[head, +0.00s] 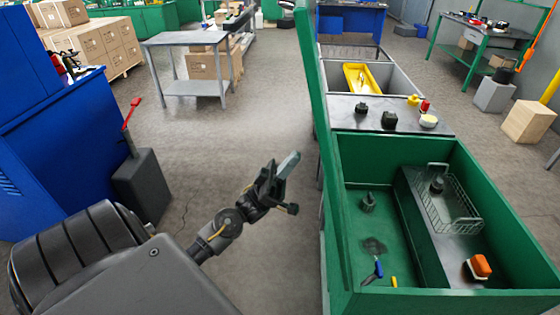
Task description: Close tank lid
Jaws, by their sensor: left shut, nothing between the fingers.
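The green tank (350,303) stands open on the right, its inside fully in view. A tall green panel that looks like its lid (312,95) stands upright along the tank's left side, seen nearly edge-on. My left gripper (286,165) is shut and empty. It is in the air over the floor, to the left of the upright lid, with a visible gap between them in the picture. My right gripper is not in view.
Inside the tank are a wire basket (462,224), an orange-and-white block (479,267) and a blue-handled brush (378,270). Beyond it is a counter with a yellow tray (352,78). A dark grey bin (143,185) and blue cabinet stand left. The floor between is clear.

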